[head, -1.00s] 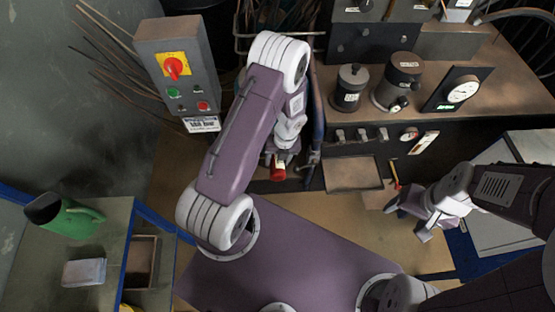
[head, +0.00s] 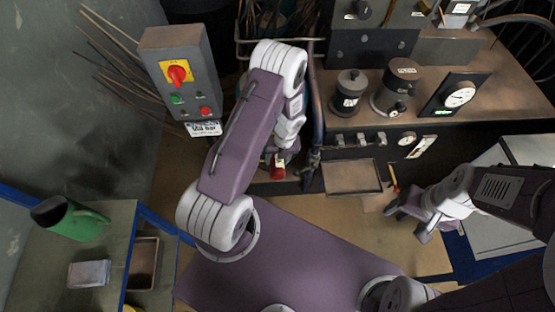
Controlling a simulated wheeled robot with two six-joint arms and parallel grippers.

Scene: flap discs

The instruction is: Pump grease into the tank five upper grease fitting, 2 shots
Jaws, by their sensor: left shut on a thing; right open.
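My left arm reaches to the back between the control box and the bench. My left gripper (head: 282,158) is mostly hidden beneath its own wrist. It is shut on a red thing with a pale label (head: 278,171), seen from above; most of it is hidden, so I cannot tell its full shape. My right gripper (head: 410,217) is open and empty over the floor in front of the bench. I cannot make out a grease fitting or which tank is number five. Two dark labelled canisters, one smaller (head: 348,92) and one larger (head: 399,86), stand on the bench.
A grey control box (head: 180,75) with a red knob stands at the left. The bench (head: 440,118) carries a dial gauge (head: 459,97); an open tray (head: 352,178) sits at its front. A dark pipe (head: 318,110) is beside my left wrist.

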